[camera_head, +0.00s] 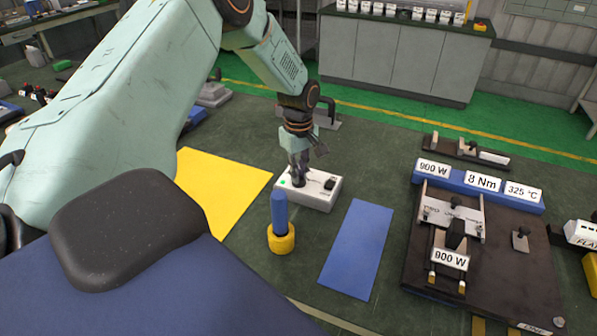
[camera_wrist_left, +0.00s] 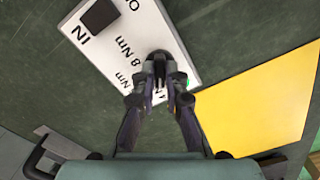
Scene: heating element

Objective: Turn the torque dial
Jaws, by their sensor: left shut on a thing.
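The white torque box (camera_head: 318,199) stands on the green table, with a small green light near its left end. Its black torque dial (camera_wrist_left: 160,57) shows in the left wrist view between my fingertips. My left gripper (camera_head: 298,176) points down at the left end of the box and is shut on the dial. It also shows in the left wrist view (camera_wrist_left: 160,75). The box face (camera_wrist_left: 125,45) reads "IN" and "8 Nm"; other markings are partly covered by the fingers. A black block-shaped knob (camera_wrist_left: 101,16) sits at the box's other end. My right gripper is not in view.
A yellow mat (camera_head: 215,185) lies left of the box and a blue mat (camera_head: 357,248) right of it. A blue-handled tool in a yellow base (camera_head: 281,242) stands in front. A dark fixture (camera_head: 500,265) and a blue sign bar reading "900 W", "8 Nm", "325 °C" are at right.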

